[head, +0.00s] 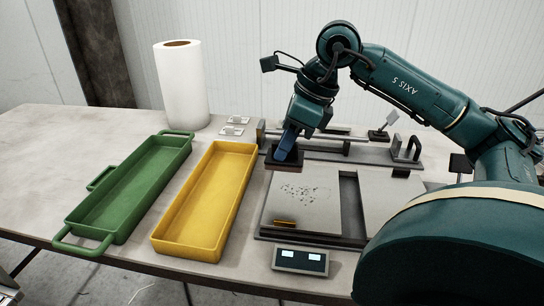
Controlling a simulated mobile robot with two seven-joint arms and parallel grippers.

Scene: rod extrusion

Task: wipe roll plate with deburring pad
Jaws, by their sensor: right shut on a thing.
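The roll plate (320,190) is a flat light-grey plate at the middle right of the table. Dark specks lie scattered on its left part. My right gripper (286,149) is above the plate's far left corner, with blue fingers shut on a dark block with a reddish-brown lower edge, which looks like the deburring pad (284,158). I cannot tell whether the pad touches the plate. A small brass-coloured piece (285,222) lies near the plate's front left edge. My left gripper is not in view.
A yellow tray (160,240) and a green handled tray (83,241) stand left of the plate. A white paper roll (182,85) stands behind them. A rail with a clamp (405,150) lies behind the plate, and a small display box (301,259) is in front. The table's left is clear.

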